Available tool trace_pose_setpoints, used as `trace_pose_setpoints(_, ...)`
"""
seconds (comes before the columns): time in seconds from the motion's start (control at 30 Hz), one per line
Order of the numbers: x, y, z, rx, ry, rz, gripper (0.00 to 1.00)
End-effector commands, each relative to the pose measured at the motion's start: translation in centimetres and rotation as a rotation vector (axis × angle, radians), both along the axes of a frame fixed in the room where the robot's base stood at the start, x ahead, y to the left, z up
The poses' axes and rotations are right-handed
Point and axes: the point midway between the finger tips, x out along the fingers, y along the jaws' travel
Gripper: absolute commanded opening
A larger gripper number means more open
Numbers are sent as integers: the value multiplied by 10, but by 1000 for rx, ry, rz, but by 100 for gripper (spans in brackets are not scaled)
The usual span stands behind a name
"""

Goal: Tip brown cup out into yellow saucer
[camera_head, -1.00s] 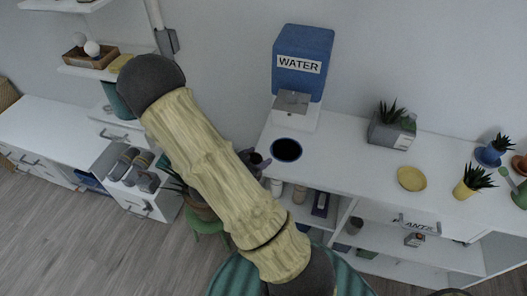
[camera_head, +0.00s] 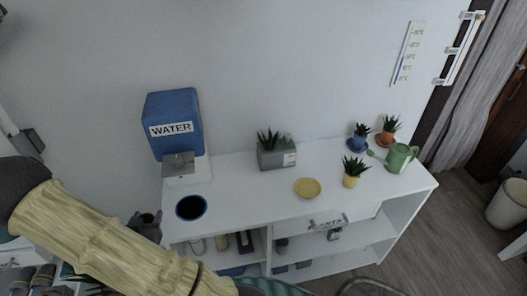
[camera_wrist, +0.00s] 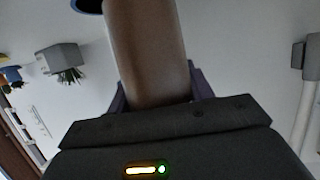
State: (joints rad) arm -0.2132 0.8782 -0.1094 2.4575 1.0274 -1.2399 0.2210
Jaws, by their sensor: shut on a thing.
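The brown cup (camera_wrist: 146,50) fills the middle of the wrist view, and my gripper (camera_wrist: 158,92) is shut on it, with a dark finger on each side. In the head view my gripper (camera_head: 147,222) is small and dark, beside the left end of the white desk, partly behind my arm. The cup is hard to make out there. The yellow saucer (camera_head: 308,188) lies on the desk top near the front edge, looks empty, and is well to the right of my gripper.
A blue water dispenser (camera_head: 172,126) stands at the desk's left end, behind a blue-rimmed dark round (camera_head: 191,207). A grey planter (camera_head: 276,154) stands behind the saucer. A yellow pot (camera_head: 351,180), other small plants and a green watering can (camera_head: 400,157) stand right.

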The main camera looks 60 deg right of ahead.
Motion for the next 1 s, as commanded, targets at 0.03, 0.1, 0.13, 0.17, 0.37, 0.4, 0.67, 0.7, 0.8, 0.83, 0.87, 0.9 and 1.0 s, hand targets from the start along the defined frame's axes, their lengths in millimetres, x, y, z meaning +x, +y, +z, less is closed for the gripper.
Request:
trace_pose_setpoints(0.03, 8, 2, 19, 0, 2, 53, 19)
trace_pose_setpoints(0.1, 19, 8, 27, 0, 3, 134, 19)
trace_pose_setpoints(0.13, 23, 11, 31, 0, 4, 169, 19)
trace_pose_setpoints(0.17, 28, 14, 34, 0, 3, 204, 19)
trace_pose_setpoints(0.37, 52, 39, 56, 0, 3, 435, 19)
trace_pose_setpoints(0.4, 56, 45, 60, 1, 2, 479, 19)
trace_pose_setpoints(0.67, 70, 88, 86, 1, 2, 769, 19)
trace_pose_setpoints(0.7, 70, 95, 90, 1, 2, 811, 19)
trace_pose_setpoints(0.8, 69, 109, 96, 0, 1, 894, 19)
trace_pose_setpoints(0.83, 69, 113, 98, 0, 1, 914, 19)
trace_pose_setpoints(0.87, 69, 116, 98, 0, 1, 929, 19)
trace_pose_setpoints(0.9, 68, 118, 99, 0, 2, 946, 19)
trace_pose_setpoints(1.0, 68, 122, 98, 0, 0, 967, 19)
